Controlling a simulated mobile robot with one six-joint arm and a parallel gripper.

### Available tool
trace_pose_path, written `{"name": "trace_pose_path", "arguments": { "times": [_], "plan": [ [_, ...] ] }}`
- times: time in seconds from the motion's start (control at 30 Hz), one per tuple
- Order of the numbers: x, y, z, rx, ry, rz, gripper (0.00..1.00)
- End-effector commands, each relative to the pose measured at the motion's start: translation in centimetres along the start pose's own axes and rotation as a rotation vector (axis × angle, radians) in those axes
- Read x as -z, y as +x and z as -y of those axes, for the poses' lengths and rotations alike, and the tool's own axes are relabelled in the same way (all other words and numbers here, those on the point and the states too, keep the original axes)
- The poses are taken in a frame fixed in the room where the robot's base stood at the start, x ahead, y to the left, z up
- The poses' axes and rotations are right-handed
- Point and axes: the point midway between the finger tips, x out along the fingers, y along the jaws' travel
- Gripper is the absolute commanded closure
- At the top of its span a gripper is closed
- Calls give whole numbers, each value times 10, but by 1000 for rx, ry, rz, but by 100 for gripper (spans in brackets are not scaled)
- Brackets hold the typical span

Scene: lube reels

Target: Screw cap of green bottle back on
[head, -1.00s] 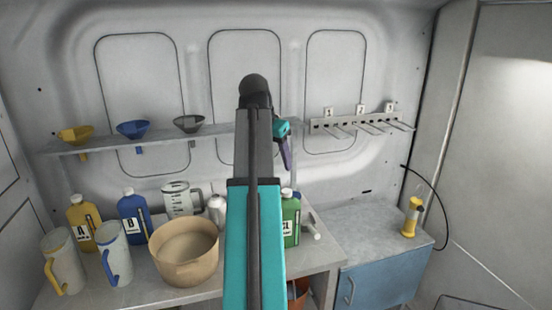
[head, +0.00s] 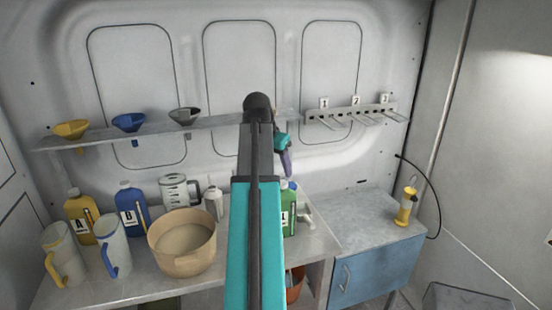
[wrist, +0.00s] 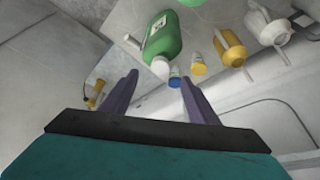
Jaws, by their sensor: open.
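The green bottle (head: 289,215) stands upright on the bench, partly hidden behind my arm in the head view. It also shows in the wrist view (wrist: 165,40) with a white top (wrist: 160,68) toward my fingers; I cannot tell whether that is a cap or the bare neck. My gripper (head: 287,172) points down just above the bottle top, apart from it as far as I can see. A small blue-topped item (wrist: 174,82) shows close beside the white top.
A beige pot (head: 182,255), blue bottle B (head: 132,210), yellow bottle A (head: 82,218) and two jugs (head: 115,248) crowd the bench's left. A shelf (head: 215,122) with funnels runs behind. A blue cabinet (head: 370,268) with a yellow lamp (head: 406,206) stands right.

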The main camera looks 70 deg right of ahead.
Motion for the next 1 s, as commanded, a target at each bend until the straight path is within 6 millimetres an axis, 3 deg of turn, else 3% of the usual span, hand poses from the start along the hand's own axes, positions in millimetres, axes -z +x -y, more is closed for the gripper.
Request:
{"name": "trace_pose_path", "arguments": {
  "times": [0.6,1.0],
  "plan": [
    [1,56,-1,-1,2,0,45],
    [1,68,-1,0,2,-1,45]
  ]
}}
